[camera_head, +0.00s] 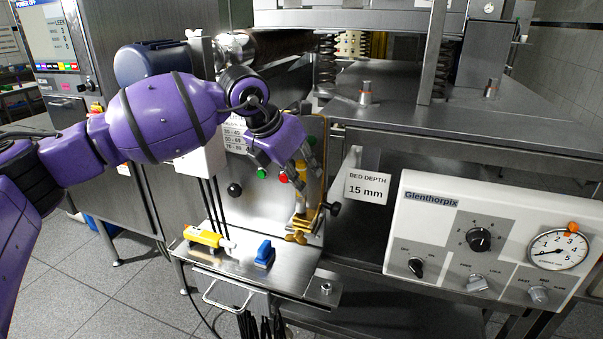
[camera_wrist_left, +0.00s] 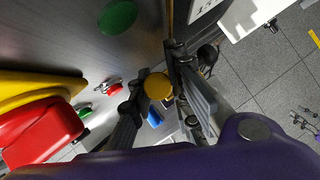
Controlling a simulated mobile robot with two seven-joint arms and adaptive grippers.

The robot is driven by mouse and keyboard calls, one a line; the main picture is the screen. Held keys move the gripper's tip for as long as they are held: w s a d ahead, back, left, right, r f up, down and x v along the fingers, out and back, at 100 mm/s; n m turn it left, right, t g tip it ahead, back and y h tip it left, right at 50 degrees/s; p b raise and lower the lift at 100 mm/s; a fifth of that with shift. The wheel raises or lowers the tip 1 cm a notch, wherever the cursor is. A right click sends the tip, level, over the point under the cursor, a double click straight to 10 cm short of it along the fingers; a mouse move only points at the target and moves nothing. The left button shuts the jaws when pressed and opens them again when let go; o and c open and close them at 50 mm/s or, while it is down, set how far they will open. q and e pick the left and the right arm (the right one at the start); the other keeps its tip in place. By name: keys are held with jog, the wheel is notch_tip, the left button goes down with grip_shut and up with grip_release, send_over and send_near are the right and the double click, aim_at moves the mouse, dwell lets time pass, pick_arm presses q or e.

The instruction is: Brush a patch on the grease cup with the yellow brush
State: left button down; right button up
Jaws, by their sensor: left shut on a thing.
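My left gripper (camera_head: 300,183) is in front of the upright steel panel, fingers pointing down. It is shut on a slim yellow item, which looks like the yellow brush (camera_head: 301,203). In the left wrist view, the brush's round yellow end (camera_wrist_left: 158,86) shows between the fingertips (camera_wrist_left: 155,100). Just below the brush in the head view is a brass-coloured fitting (camera_head: 297,237), which may be the grease cup. I cannot tell whether the brush touches it. My right gripper is not in view.
A steel shelf (camera_head: 222,262) carries a yellow tool with a white tip (camera_head: 203,237) and a blue block (camera_head: 265,254). The panel has green and red buttons and a black knob (camera_head: 234,189). A "BED DEPTH 15 mm" sign (camera_head: 367,188) and a Glenthorpix control box (camera_head: 432,225) stand to the right.

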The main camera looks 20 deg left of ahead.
pick_arm(q)
jog(key=shift+f, duration=0.25)
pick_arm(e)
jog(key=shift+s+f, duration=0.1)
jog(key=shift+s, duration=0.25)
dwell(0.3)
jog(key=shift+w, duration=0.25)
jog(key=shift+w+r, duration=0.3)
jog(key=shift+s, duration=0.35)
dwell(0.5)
pick_arm(q)
jog(key=shift+p, duration=0.3)
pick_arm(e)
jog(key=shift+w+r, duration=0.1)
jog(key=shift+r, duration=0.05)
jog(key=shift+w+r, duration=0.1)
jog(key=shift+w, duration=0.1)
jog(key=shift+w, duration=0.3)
